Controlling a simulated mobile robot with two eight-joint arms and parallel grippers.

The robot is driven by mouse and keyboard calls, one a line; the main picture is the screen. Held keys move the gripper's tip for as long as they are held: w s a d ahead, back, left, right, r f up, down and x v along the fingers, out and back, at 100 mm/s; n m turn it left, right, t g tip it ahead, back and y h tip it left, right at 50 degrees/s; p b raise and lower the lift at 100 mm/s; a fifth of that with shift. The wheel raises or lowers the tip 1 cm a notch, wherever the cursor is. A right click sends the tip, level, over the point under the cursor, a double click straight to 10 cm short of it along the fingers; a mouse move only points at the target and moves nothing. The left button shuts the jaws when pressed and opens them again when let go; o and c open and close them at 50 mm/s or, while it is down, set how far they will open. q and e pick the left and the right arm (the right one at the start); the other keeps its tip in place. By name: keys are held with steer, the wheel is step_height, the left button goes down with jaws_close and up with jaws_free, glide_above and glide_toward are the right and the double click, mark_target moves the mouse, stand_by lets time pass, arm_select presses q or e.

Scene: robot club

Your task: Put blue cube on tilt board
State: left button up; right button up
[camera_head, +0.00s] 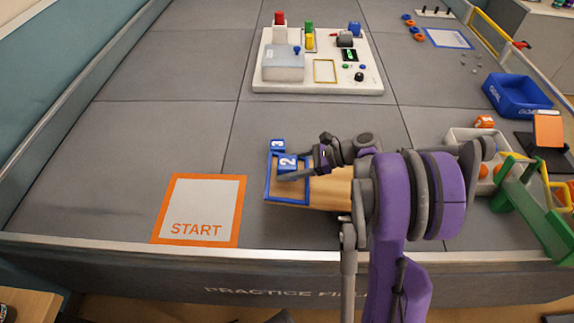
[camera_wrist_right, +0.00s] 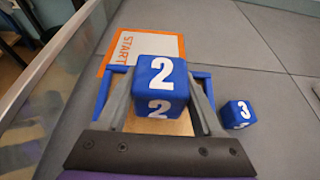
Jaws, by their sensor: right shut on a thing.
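A blue cube marked 2 (camera_head: 287,162) is between the fingers of my right gripper (camera_head: 290,170), which is shut on it. The cube also shows in the right wrist view (camera_wrist_right: 160,82), with a finger on each side. The wooden tilt board with a blue rim (camera_head: 330,192) lies under the gripper, and the cube is over its left, blue-rimmed end. I cannot tell whether the cube touches the board. My left gripper is not in view.
An orange-framed START square (camera_head: 200,208) lies left of the board. A white panel with switches (camera_head: 318,75) stands behind. A blue GOAL bin (camera_head: 517,95), a white tray (camera_head: 460,145) and a green beam (camera_head: 537,210) are at right. The mat at left is clear.

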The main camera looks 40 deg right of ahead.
steer(key=shift+f, duration=0.3)
steer(key=o, duration=1.4)
steer(key=p+v, duration=0.1)
steer(key=v, duration=0.9)
steer(key=shift+s+d, duration=0.3)
